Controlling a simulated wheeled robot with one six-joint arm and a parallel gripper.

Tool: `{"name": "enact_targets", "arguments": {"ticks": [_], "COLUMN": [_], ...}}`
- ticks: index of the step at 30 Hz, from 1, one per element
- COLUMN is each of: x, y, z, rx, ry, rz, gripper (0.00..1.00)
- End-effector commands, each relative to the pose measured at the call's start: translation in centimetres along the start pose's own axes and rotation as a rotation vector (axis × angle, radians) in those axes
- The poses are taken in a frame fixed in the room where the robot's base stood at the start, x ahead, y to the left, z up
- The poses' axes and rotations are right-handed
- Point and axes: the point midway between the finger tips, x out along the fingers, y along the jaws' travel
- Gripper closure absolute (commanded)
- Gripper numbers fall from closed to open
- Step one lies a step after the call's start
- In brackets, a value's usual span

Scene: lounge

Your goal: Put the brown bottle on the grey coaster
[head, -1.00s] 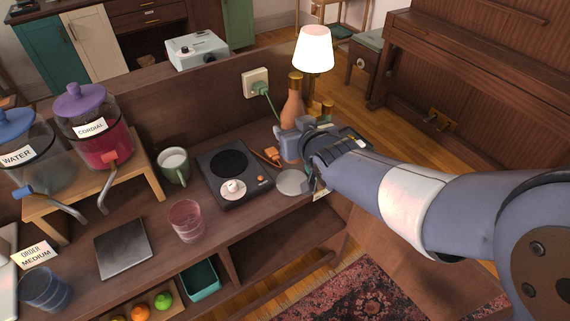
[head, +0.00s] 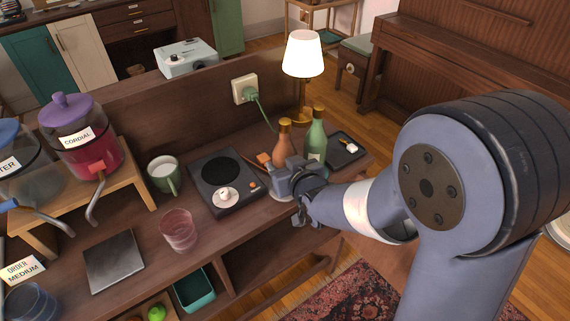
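The brown bottle (head: 283,149), with a gold-brown cap, stands up at the middle of the counter in the head view. My gripper (head: 284,178) is around its lower part and appears shut on it. The gripper hides the bottle's base, so I cannot tell whether it touches anything below.
A green bottle (head: 316,138) stands close on the right, by a dark tray (head: 336,155). A lit lamp (head: 303,56) stands behind.

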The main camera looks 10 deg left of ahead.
Motion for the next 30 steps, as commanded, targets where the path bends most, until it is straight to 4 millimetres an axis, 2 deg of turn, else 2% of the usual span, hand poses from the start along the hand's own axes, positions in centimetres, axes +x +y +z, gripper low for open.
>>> {"name": "enact_targets", "arguments": {"ticks": [8,9,17,27,30], "x": [0.1,0.1,0.1,-0.1,-0.9], "y": [0.0,0.0,0.0,0.0,0.0], "z": [0.1,0.3,0.2,-0.2,-0.1], "rx": [0.0,0.0,0.0,0.0,0.0], "ry": [0.005,0.001,0.0,0.0,0.001], "rz": [0.0,0.0,0.0,0.0,0.0], "gripper": [0.91,0.46,0.25,0.25,0.25]}}
